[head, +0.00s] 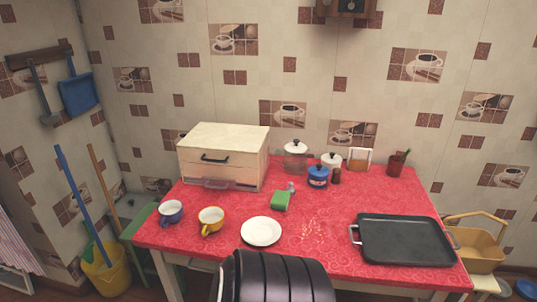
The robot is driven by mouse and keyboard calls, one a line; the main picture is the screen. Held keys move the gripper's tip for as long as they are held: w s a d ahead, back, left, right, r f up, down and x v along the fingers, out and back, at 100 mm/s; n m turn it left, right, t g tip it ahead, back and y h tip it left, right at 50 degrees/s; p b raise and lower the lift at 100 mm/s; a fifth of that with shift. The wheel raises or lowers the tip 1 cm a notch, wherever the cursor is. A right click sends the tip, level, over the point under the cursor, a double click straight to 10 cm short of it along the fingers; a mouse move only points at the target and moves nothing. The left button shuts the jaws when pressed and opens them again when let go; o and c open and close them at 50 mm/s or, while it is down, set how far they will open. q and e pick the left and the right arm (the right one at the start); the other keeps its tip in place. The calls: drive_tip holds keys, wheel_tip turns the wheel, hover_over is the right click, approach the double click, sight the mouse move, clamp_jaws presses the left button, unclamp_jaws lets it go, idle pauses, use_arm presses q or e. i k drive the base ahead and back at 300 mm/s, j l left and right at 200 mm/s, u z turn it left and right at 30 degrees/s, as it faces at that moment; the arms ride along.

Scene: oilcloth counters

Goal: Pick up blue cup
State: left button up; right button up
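The blue cup (171,212) stands upright near the left front corner of the red patterned tablecloth (330,225). Its handle points toward the front left. A yellow cup (211,219) stands just to its right, apart from it. Neither of my grippers shows in the head view. A ribbed black part, seemingly mine, rises at the bottom centre in front of the table.
A white plate (261,231) lies right of the yellow cup. A green sponge (281,201), a white bread box (222,155), a blue pot (318,176) and other jars are behind. A black tray (405,239) covers the right front. A yellow bucket (106,272) stands left of the table.

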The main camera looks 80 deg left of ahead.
sight(170, 211)
drive_tip(key=u, duration=3.4)
